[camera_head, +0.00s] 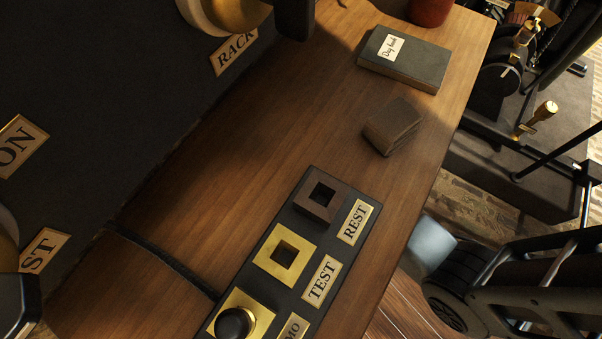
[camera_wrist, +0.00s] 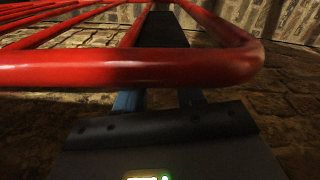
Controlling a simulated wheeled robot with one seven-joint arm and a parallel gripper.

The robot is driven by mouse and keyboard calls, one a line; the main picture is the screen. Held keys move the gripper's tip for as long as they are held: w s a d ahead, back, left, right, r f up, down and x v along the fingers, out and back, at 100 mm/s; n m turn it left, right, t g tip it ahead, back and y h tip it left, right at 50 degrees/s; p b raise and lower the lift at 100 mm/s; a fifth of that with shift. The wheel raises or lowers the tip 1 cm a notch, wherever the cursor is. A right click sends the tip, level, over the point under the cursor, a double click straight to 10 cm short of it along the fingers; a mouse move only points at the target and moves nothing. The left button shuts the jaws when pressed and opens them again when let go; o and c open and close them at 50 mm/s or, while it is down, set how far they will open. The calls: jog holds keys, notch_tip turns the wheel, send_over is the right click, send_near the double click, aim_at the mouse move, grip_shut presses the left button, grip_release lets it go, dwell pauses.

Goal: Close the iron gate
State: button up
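Red tubular bars (camera_wrist: 130,68), which look like part of the iron gate, fill the upper part of the wrist view. A thick bar runs across and bends up at a rounded right corner. Thinner bars run off to the upper left. My gripper (camera_wrist: 160,98) is low in the wrist view, close to the thick bar. Its two bluish fingers stand apart, and the bar crosses in front of them and hides their tips. I see nothing held between them. Whether they touch the bar is not clear. Neither the gate nor my gripper can be made out in the head view.
Brick walling (camera_wrist: 295,110) surrounds the bars in the wrist view. The head view shows a wooden bench (camera_head: 200,185) with a dark book (camera_head: 425,68), a small brown block (camera_head: 393,127) and a labelled switch panel (camera_head: 300,225). Dark machinery (camera_head: 500,85) stands at the right.

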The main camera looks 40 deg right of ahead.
notch_tip(320, 180, down, 5)
jog(key=shift+b, duration=0.5)
grip_shut()
jog(key=shift+d, duration=0.1)
